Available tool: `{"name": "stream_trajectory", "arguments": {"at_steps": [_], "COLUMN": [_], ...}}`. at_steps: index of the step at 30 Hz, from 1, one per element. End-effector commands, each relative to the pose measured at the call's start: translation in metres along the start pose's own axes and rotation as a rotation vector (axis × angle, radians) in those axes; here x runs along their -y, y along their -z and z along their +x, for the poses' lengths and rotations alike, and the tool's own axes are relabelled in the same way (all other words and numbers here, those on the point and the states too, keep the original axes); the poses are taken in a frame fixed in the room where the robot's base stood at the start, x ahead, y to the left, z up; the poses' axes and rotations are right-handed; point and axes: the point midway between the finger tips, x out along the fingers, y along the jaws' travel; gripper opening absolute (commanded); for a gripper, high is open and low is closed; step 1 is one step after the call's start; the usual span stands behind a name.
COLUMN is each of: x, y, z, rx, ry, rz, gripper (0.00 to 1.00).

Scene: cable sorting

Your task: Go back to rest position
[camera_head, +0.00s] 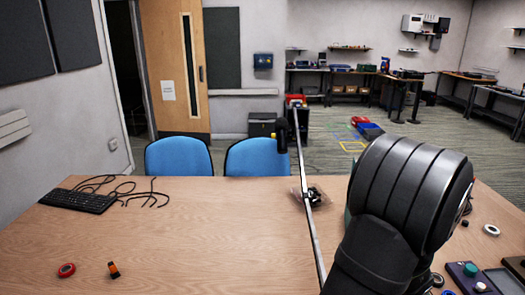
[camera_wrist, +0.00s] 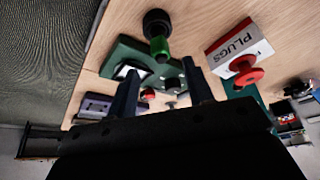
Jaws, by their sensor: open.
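My arm (camera_head: 410,195) rises at the right of the head view, bent over the right side of the wooden table (camera_head: 200,235). My gripper is hidden behind the arm there. In the wrist view my gripper (camera_wrist: 160,68) shows two dark fingers standing apart, with nothing held between them. Beyond the fingers are a green box (camera_wrist: 118,55), a black and green knob-like piece (camera_wrist: 158,35) and a white box marked PLUGS (camera_wrist: 240,45). A red round piece (camera_wrist: 240,76) is by the PLUGS box. I cannot tell how far the fingers are from these things.
A black keyboard (camera_head: 77,200) with loose black cables (camera_head: 140,192) lies at the table's back left. A red ring (camera_head: 66,270) and an orange-black piece (camera_head: 114,270) lie at front left. A thin metal pole (camera_head: 308,205) crosses mid-table. The left-centre table is clear. Two blue chairs (camera_head: 178,157) stand behind.

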Motion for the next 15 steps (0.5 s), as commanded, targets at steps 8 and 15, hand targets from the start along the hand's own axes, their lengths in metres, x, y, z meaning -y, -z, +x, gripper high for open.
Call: {"name": "stream_trajectory", "arguments": {"at_steps": [8, 15], "x": [0.0, 0.0], "y": [0.0, 0.0], "z": [0.04, 0.072], "rx": [0.002, 0.002], "ry": [0.001, 0.0], "rz": [0.0, 0.0], "gripper": [0.47, 0.47]}}
